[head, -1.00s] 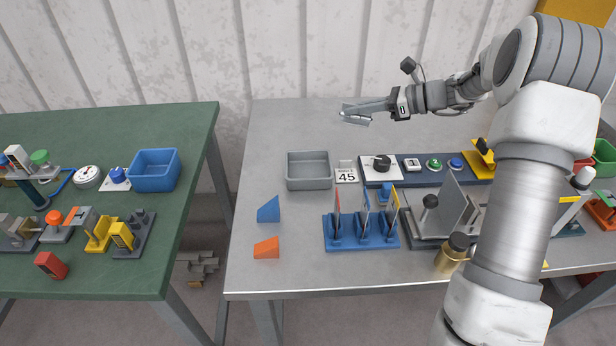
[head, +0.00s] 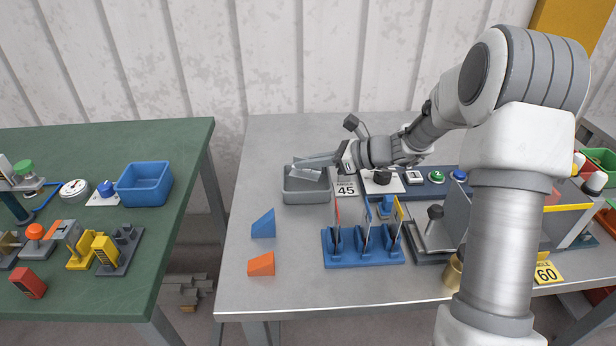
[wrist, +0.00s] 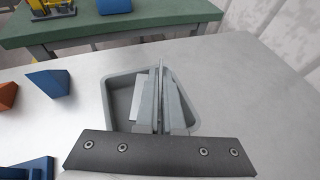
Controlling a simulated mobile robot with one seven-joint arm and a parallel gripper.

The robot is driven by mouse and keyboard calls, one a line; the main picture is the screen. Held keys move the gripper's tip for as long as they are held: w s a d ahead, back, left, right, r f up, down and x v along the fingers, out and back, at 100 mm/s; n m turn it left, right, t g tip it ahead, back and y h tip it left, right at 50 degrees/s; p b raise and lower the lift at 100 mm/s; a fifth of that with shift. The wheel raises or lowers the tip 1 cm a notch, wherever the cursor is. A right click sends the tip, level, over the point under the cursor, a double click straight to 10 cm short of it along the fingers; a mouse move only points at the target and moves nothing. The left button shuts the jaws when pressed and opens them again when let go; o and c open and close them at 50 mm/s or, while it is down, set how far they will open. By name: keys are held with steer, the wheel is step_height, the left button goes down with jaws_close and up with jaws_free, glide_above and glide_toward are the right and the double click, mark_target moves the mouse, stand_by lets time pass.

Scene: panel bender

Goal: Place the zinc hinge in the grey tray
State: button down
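The grey tray (head: 306,198) stands on the metal bench, left of the 45 angle card. My gripper (head: 302,163) is over the tray, reaching in from the right. Its fingers are close together on the zinc hinge, a thin light-grey folded piece. In the wrist view, a flat leaf of the hinge (wrist: 137,106) shows left of the fingers (wrist: 162,90), within the outline of the tray (wrist: 112,88). The fingers hide part of the hinge. I cannot tell whether it touches the tray floor.
A blue wedge (head: 263,223) and an orange wedge (head: 261,264) lie in front of the tray. A blue rack (head: 362,250) with upright plates stands to the right of them. A control strip (head: 437,182) lies right of the tray. The back of the bench is clear.

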mark_target(320, 172)
steer(key=shift+f+b, duration=0.5)
steer(key=shift+f, duration=1.35)
steer(key=shift+f, duration=0.1)
steer(key=c, duration=1.3)
jaws_free()
steer(key=shift+d+r, duration=0.3)
steer(key=p+v, duration=0.1)
steer(key=v, duration=0.6)
steer(key=shift+s+f+p, duration=0.15)
steer(key=shift+p, duration=0.15)
